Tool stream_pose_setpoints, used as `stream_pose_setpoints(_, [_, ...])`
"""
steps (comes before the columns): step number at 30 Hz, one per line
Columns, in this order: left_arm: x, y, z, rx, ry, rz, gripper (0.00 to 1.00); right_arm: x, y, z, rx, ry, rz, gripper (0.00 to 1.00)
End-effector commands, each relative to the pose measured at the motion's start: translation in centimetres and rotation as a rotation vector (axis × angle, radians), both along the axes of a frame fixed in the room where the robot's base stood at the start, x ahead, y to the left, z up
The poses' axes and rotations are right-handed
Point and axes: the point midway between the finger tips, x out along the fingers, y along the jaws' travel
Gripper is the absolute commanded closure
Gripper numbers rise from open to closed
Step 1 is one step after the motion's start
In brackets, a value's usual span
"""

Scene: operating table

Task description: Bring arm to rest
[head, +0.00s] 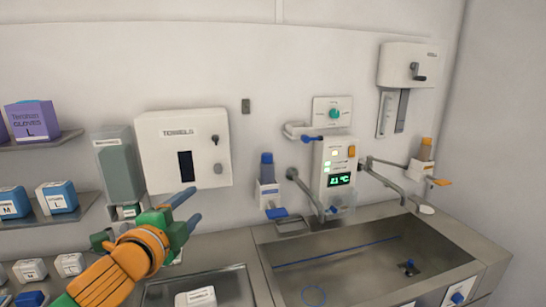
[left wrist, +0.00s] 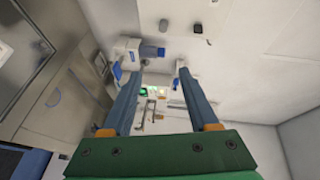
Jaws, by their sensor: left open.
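My left arm comes in from the lower left of the head view, with an orange and green wrist. My left gripper (head: 191,206) has its two blue fingers apart and pointing right, in front of the wall below the towel dispenser (head: 208,145). In the left wrist view the fingers of the left gripper (left wrist: 161,70) stand apart with nothing between them. My right arm and gripper do not show.
A steel sink (head: 350,265) with a blue ring inside fills the lower right. A wall control panel (head: 337,164) and a blue-capped bottle (head: 266,167) are above it. Shelves with glove boxes (head: 57,197) stand at the left. A steel tray (head: 235,287) lies below the gripper.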

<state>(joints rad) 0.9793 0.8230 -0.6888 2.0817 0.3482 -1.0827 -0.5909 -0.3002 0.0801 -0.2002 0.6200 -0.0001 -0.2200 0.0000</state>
Motion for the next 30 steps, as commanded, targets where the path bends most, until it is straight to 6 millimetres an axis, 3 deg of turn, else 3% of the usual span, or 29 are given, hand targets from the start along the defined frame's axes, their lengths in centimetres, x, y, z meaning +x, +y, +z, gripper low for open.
stream_pose_setpoints(5, [-1.2, -1.8, -5.7, -0.125, 0.138, -0.001, 0.40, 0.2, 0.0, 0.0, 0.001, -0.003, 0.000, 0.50])
stream_pose_setpoints(11, [-4.8, -3.4, -14.5, -0.356, 0.372, 0.070, 0.40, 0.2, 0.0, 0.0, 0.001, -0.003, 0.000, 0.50])
stream_pose_setpoints(15, [-9.6, -3.5, -21.5, -0.567, 0.585, 0.213, 0.40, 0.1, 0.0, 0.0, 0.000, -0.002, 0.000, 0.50])
stream_pose_setpoints(21, [-18.4, -2.1, -29.6, -0.815, 0.854, 0.530, 0.40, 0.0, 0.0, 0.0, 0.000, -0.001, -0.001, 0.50])
stream_pose_setpoints(29, [-29.8, 0.4, -35.1, -0.971, 1.066, 0.968, 0.40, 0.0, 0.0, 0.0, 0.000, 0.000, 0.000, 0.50])
stream_pose_setpoints(30, [-29.9, 0.5, -36.5, -0.970, 1.078, 0.988, 0.40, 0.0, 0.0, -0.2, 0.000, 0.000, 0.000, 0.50])
